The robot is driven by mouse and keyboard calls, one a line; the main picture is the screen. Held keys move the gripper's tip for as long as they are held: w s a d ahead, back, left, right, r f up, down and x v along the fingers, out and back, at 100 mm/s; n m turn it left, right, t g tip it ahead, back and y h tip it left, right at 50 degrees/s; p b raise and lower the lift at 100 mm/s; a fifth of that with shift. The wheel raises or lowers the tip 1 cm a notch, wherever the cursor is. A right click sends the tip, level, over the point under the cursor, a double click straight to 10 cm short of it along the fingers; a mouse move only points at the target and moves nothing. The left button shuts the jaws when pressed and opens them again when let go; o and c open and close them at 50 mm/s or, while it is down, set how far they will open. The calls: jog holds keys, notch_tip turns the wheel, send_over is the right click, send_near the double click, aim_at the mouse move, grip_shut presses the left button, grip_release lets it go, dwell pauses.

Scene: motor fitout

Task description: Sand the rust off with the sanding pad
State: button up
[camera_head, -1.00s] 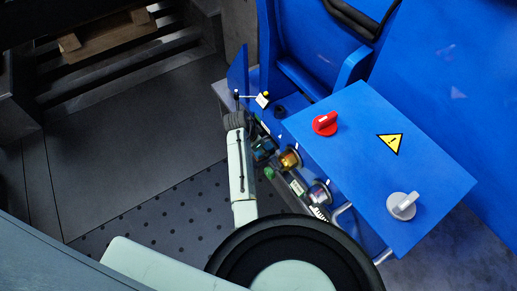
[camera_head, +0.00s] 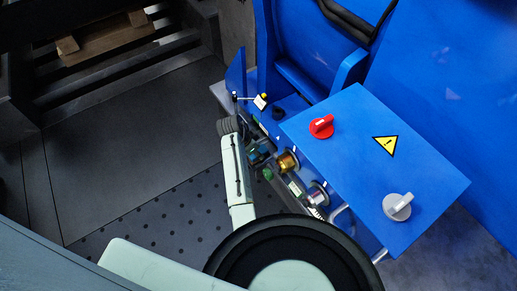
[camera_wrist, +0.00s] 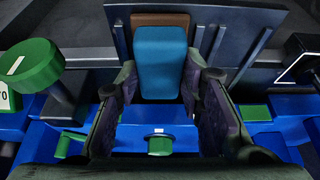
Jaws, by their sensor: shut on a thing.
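In the wrist view my gripper (camera_wrist: 160,76) has its two dark fingers on either side of a blue block with a brown face at its far edge, which looks like the sanding pad (camera_wrist: 160,52). The fingers are closed on its sides. The pad is in front of a dark grey ribbed part. In the head view my arm bends down beside the front of the blue machine, and I cannot make out the gripper or the pad clearly. I cannot pick out a rust patch in either view.
The blue machine's top panel carries a red knob (camera_head: 321,127), a grey knob (camera_head: 397,207) and a yellow warning triangle (camera_head: 386,145). A gold round part (camera_head: 288,161) sits below its edge. In the wrist view a green knob (camera_wrist: 33,65) stands left. Dark floor (camera_head: 110,150) lies open at left.

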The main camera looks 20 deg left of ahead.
aim_at(264, 148)
jog(key=shift+s+a+f, duration=0.2)
jog(key=shift+s+a, duration=0.4)
jog(key=shift+s, duration=0.3)
jog(key=shift+w+d+r, duration=0.1)
jog(key=shift+w+d, duration=0.7)
jog(key=shift+w, duration=0.25)
jog(key=shift+w+d+r, duration=0.1)
jog(key=shift+w+d, duration=0.7)
jog(key=shift+w, duration=0.2)
jog(key=shift+s+a+f+p, duration=0.1)
jog(key=shift+s+a+p, duration=0.35)
jog(key=shift+s+a, duration=0.45)
jog(key=shift+s+a+p, duration=0.4)
jog(key=shift+s+a, duration=0.3)
jog(key=shift+s, duration=0.4)
jog(key=shift+w+d, duration=0.8)
jog(key=shift+w, duration=0.3)
jog(key=shift+w+d+b, duration=0.45)
jog(key=shift+w+d, duration=0.35)
jog(key=shift+w, duration=0.1)
jog(key=shift+r+p, duration=3.1)
jog(key=shift+r, duration=0.4)
jog(key=shift+r, duration=0.1)
